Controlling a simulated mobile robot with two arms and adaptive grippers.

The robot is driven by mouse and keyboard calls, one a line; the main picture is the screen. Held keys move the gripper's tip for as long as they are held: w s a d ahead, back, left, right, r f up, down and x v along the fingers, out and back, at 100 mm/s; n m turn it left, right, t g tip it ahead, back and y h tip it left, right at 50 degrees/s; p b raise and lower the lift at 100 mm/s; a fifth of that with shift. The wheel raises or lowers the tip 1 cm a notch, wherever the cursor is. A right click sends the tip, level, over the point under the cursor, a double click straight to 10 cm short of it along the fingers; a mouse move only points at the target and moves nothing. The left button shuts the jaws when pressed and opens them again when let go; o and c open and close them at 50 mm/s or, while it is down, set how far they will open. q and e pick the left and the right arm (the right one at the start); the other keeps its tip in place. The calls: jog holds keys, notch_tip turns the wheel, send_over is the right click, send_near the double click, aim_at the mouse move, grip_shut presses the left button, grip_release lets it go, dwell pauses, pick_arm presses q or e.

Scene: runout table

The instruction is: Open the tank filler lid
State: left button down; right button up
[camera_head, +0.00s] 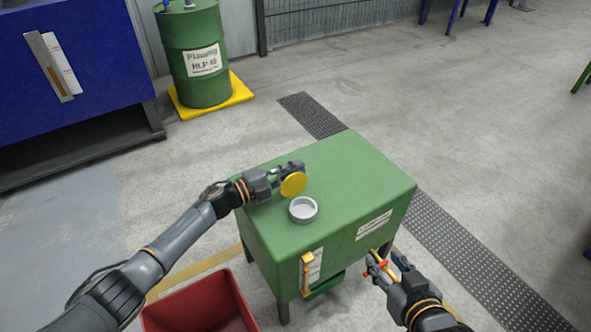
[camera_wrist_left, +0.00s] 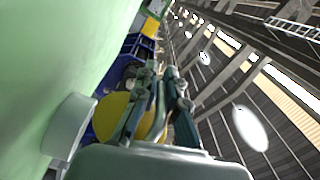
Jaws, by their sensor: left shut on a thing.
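The green tank (camera_head: 345,165) stands in the middle of the head view. Its pale round filler neck (camera_head: 303,209) is uncovered on the top; the neck also shows in the left wrist view (camera_wrist_left: 68,126). The yellow lid (camera_head: 294,185) stands tilted up behind the neck, clear of the opening. My left gripper (camera_head: 297,168) is shut on the lid, which shows partly behind the fingers in the left wrist view (camera_wrist_left: 108,112). My right gripper (camera_head: 384,262) is in front of the tank's right side, fingers apart; small red and yellow parts show at its fingers.
A red bin (camera_head: 200,305) is on the floor at front left. A green drum (camera_head: 195,60) stands on a yellow pallet (camera_head: 240,93) behind. A blue bench (camera_head: 100,50) is at far left. The floor to the right is mostly clear.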

dwell(0.4)
pick_arm(q)
jog(key=c, duration=1.4)
grip_release()
jog(key=shift+c, duration=0.2)
jog(key=shift+w, duration=0.1)
jog(key=v, duration=1.2)
jog(key=shift+f, duration=0.1)
